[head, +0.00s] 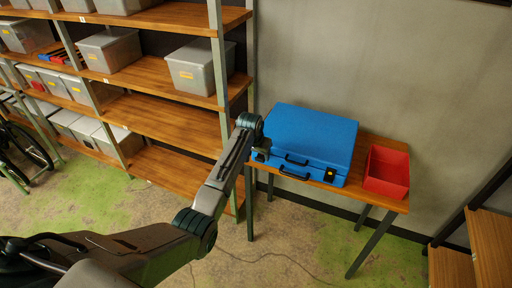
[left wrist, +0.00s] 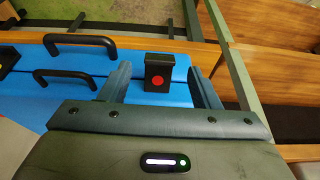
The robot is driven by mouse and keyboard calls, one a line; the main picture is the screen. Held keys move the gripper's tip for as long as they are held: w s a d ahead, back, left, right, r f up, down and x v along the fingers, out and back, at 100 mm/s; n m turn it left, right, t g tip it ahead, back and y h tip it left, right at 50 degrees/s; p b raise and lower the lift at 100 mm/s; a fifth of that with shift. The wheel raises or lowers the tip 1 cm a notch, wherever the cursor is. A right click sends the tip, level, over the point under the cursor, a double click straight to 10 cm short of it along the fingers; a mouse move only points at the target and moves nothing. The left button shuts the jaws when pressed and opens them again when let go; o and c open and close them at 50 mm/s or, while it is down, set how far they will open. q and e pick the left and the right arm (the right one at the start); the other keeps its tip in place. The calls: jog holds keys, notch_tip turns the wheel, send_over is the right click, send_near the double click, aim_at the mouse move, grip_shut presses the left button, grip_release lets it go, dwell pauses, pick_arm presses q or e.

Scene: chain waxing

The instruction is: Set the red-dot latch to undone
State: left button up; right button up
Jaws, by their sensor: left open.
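The blue case (head: 310,132) stands shut on a small wooden table. In the left wrist view the red-dot latch (left wrist: 159,72), a black block with a red dot, sits across the case's front seam. My left gripper (left wrist: 160,82) is open, with one finger on each side of this latch and a gap to both. In the head view my left gripper (head: 260,150) is at the case's left front corner and largely hides that latch. The other black latch (head: 329,174) is at the case's right front. I cannot tell whether the red-dot latch is fastened. My right gripper is not in view.
Two black handles (head: 294,176) stick out from the case front between the latches. An open red bin (head: 386,172) stands on the table (head: 374,145) right of the case. A shelf rack (head: 160,118) with grey boxes stands close on the left. The floor in front is mostly clear.

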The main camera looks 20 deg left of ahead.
pick_arm(q)
jog(key=b+v, duration=0.2)
jog(key=v, duration=0.6)
jog(key=shift+r, duration=0.3)
jog(key=shift+s, duration=0.1)
jog(key=s+f+b, duration=0.1)
jog(key=s+f, duration=0.2)
jog(key=f, duration=0.9)
jog(key=s+f+b, duration=0.1)
jog(key=s+f, duration=0.2)
jog(key=f, duration=0.9)
jog(key=s+a+f+g+b, duration=0.1)
jog(key=s+f, duration=0.7)
jog(key=f, duration=0.2)
jog(key=s+a+f, duration=0.1)
jog(key=s+f, duration=0.6)
jog(key=f, duration=0.4)
jog(key=s+f+b, duration=0.1)
jog(key=s+f, duration=0.5)
jog(key=s, duration=0.8)
jog(key=s+f+g, duration=0.1)
jog(key=s+f, duration=0.6)
jog(key=s, duration=0.7)
jog(key=s+f+b, duration=0.1)
jog(key=s+f, duration=0.6)
jog(key=s, duration=0.7)
jog(key=shift+s+d+g+y+b, duration=0.2)
jog(key=shift+s+g+y+b, duration=0.1)
jog(key=shift+s+y, duration=0.1)
jog(key=shift+w, duration=0.1)
